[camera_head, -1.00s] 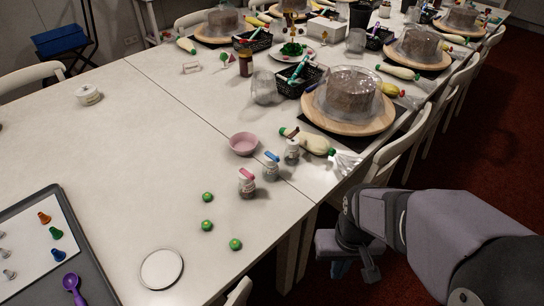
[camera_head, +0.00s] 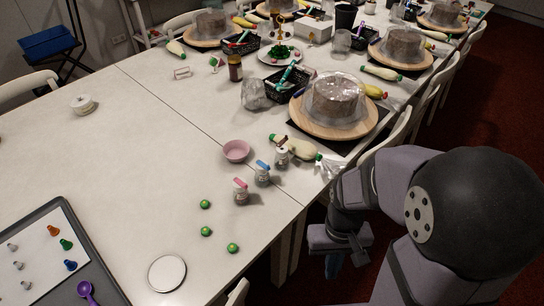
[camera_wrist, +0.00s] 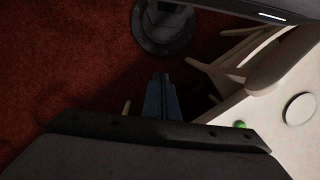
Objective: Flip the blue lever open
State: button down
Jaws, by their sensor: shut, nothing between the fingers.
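The blue lever (camera_head: 262,165) sits on top of a small clear jar (camera_head: 262,179) near the right edge of the white table. A jar with a red-pink lever (camera_head: 240,184) stands to its left and front, and a jar with a pale top (camera_head: 281,156) stands behind it to the right. Whether the blue lever is flipped is too small to tell. My gripper (camera_head: 333,266) hangs off the table's right edge, apart from the jars, pointing down. In the wrist view my gripper's fingers (camera_wrist: 161,80) are together and empty above the red carpet.
Several green balls (camera_head: 206,231) and a white disc (camera_head: 167,273) lie in front. A chair (camera_wrist: 235,70) and the table edge lie beside my gripper.

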jog(key=w+d+r+n+t+h+p, duration=0.1)
jog(key=w+d+r+n+h+p, duration=0.1)
jog(key=w+d+r+n+p, duration=0.3)
jog(key=w+f+n+t+p, duration=0.15)
jog(key=w+n+t, duration=0.25)
jog(key=w, duration=0.6)
jog(key=w+a+r+n+t+y, duration=0.1)
jog(key=w+a+r+n+y, duration=0.1)
jog(key=a, duration=0.5)
jog(key=w+a+r+n+t+y, duration=0.1)
jog(key=w+a+r+n+y, duration=0.1)
jog(key=w+a+n+y, duration=0.2)
jog(key=w+a+n, duration=0.1)
jog(key=a, duration=0.2)
jog(key=shift+w+r+n+t+y, duration=0.2)
jog(key=shift+w+n+t+y, duration=0.1)
jog(key=shift+n+t, duration=0.1)
jog(key=shift+a+f, duration=0.1)
jog(key=shift+f, duration=0.05)
